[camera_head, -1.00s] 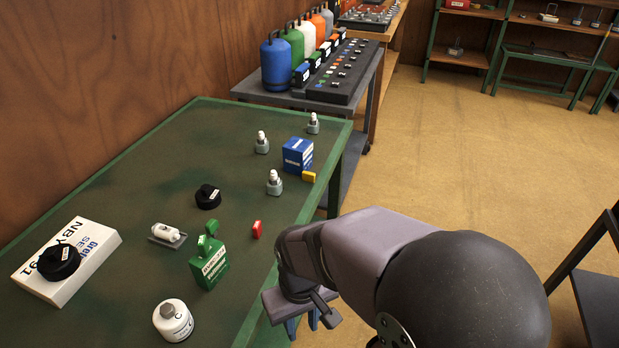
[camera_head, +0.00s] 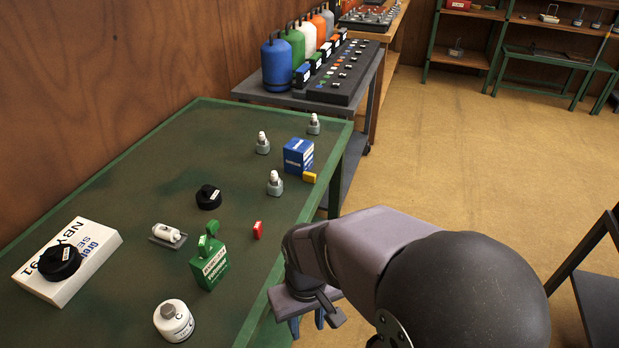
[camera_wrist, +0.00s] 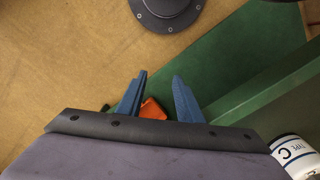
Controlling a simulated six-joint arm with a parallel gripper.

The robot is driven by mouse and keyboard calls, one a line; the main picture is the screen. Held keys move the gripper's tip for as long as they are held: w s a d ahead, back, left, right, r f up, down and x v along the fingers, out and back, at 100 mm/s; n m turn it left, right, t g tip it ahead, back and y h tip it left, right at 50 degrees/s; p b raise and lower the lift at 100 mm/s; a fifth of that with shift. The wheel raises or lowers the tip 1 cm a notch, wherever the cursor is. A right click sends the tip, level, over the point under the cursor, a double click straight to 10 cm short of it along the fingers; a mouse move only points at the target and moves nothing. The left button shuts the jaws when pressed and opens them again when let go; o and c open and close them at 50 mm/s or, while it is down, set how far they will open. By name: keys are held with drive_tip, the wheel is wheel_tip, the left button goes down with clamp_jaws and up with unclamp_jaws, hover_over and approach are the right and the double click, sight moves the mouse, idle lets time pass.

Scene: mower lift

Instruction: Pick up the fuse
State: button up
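Which thing is the fuse is not clear to me. A small white cylinder (camera_head: 167,232) lies on a grey plate on the green table (camera_head: 130,190). A small red block (camera_head: 257,230) stands near the table's right edge, beside a green box (camera_head: 211,264). A small yellow block (camera_head: 309,177) lies by a blue box (camera_head: 298,155). My gripper (camera_head: 306,326) is just off the table's right edge, apart from these. In the wrist view my gripper (camera_wrist: 159,75) has its blue fingers apart. An orange-red piece (camera_wrist: 153,110) shows between them; I cannot tell its depth.
A white canister (camera_head: 174,320) stands at the table's near end. Black round pieces (camera_head: 208,197) and several small bulb-like pieces (camera_head: 275,183) stand on the table. A white box (camera_head: 92,257) lies at the left. Floor (camera_head: 440,150) is open to the right.

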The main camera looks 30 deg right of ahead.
drive_tip(key=s+d+f+m+g+y, duration=0.25)
drive_tip(key=s+d+f+m, duration=0.2)
drive_tip(key=d+f, duration=0.3)
drive_tip(key=w+d+f+m+t+y+p, duration=0.1)
drive_tip(key=w+d+f+m+t, duration=0.15)
drive_tip(key=w+d+m, duration=0.35)
drive_tip(key=w+d+f+m+t+y, duration=0.1)
drive_tip(key=w+d+f+m+y, duration=0.1)
drive_tip(key=w+d+f+m, duration=0.45)
drive_tip(key=w+d+r+m+t, duration=0.1)
drive_tip(key=w+d+r+t, duration=0.25)
drive_tip(key=w, duration=0.45)
drive_tip(key=w+d+r+m+t, duration=0.2)
drive_tip(key=w+r, duration=0.3)
drive_tip(key=w, duration=0.3)
drive_tip(key=w+r+m+t+y, duration=0.1)
drive_tip(key=w+r+m+t, duration=0.1)
drive_tip(key=r, duration=0.5)
drive_tip(key=w+r+m+t+y, duration=0.1)
drive_tip(key=w+r+m+y, duration=0.1)
drive_tip(key=w+r+m, duration=0.3)
drive_tip(key=shift+w+a+r+t, duration=0.35)
drive_tip(key=shift+a+r, duration=0.1)
drive_tip(key=shift+r, duration=1)
